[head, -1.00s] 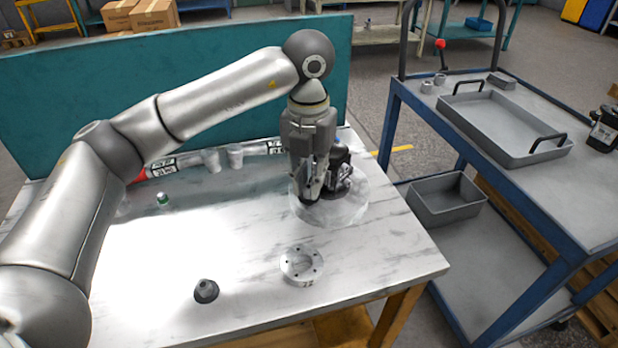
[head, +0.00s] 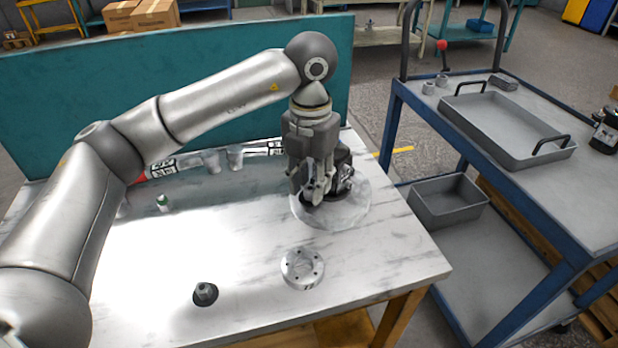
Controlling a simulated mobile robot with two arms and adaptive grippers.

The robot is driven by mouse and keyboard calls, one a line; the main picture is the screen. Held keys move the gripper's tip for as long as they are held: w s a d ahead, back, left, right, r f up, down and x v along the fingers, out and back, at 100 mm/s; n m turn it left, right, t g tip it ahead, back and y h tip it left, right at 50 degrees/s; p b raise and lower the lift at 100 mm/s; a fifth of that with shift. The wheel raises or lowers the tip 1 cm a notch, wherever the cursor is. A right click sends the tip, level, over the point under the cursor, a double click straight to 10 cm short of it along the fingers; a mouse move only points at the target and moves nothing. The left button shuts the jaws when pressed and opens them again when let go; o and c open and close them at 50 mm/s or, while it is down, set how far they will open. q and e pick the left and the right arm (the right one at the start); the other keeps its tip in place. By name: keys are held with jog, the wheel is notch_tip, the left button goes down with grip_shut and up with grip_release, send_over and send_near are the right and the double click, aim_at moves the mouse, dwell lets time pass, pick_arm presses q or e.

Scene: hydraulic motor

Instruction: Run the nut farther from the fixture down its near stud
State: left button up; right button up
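My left gripper (head: 317,192) points down over a dark assembly (head: 342,178) on a pale round base (head: 345,215) at the table's back right. The gripper's fingers are at or very near the assembly and cover much of it. I cannot tell whether they are shut on anything. The nut and the stud are too small or hidden to make out there. A small dark flanged part (head: 205,294) with a grey top stands at the table's front. A silver ring with holes (head: 302,267) lies to its right. My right gripper is not in view.
Pale cylinders (head: 235,157) and a small green-topped part (head: 163,202) stand toward the back of the table (head: 400,262), before a teal panel (head: 230,75). A blue cart (head: 590,195) with a grey tray (head: 505,128) stands at the right. The table's front middle is mostly clear.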

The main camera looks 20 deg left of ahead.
pick_arm(q)
jog(key=shift+s+n, duration=0.1)
jog(key=shift+n, duration=1.2)
jog(key=shift+w+a+r, duration=0.1)
jog(key=shift+w+r, duration=0.1)
grip_shut()
